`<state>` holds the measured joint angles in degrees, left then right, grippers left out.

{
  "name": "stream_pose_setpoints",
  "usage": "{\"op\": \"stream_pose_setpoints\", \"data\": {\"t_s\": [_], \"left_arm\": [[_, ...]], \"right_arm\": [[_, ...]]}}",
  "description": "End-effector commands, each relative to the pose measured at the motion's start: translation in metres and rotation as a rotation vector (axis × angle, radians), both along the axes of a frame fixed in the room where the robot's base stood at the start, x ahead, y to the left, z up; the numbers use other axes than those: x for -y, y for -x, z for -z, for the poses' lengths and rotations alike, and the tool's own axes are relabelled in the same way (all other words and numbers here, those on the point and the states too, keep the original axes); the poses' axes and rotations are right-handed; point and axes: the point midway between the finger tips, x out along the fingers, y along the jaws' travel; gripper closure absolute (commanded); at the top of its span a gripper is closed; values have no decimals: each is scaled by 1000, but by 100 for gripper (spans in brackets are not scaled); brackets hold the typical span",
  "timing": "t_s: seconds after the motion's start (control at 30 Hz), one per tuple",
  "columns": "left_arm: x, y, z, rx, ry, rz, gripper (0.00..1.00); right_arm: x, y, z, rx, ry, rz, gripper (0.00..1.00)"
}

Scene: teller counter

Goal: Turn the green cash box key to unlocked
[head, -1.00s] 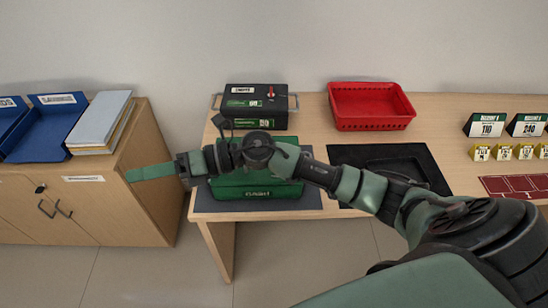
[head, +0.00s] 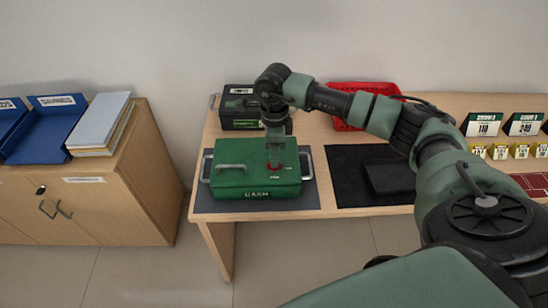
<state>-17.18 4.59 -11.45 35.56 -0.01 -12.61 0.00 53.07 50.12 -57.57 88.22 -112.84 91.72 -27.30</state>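The green cash box (head: 236,185) sits on a dark grey mat (head: 205,206) at the left end of the counter, with a grey handle on its lid and "CASH" on its front. A red ring-shaped mark (head: 284,167) shows on the right part of the lid. My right gripper (head: 275,164) points down over that mark, its fingertips at or just above the lid. The key itself is hidden or too small to make out. Whether the fingers are closed on it cannot be seen. My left gripper is not in view.
A black box (head: 238,113) stands behind the cash box, and a red basket (head: 342,126) is behind my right arm. A black mat with a dark flat object (head: 388,178) lies to the right. Price signs (head: 482,124) stand further right; a cabinet (head: 130,190) is at left.

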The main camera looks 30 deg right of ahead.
Motion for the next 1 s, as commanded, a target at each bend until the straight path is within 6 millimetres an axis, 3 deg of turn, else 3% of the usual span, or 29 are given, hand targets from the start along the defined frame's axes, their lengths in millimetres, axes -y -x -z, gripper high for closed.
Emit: {"op": "stream_pose_setpoints", "data": {"t_s": [0.2, 0.53, 0.63, 0.67, 1.0], "left_arm": [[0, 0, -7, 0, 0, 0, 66], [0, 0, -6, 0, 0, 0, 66], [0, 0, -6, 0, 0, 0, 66], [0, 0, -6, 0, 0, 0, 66], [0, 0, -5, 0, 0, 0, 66]], "right_arm": [[-1, 0, 24, 0, -1, 0, 68], [-1, 0, 29, 1, -2, -1, 68], [-1, 0, 29, 2, -3, -1, 96], [-1, 0, 29, 2, -3, -1, 100], [-1, 0, 29, 2, -3, 17, 100]]}}
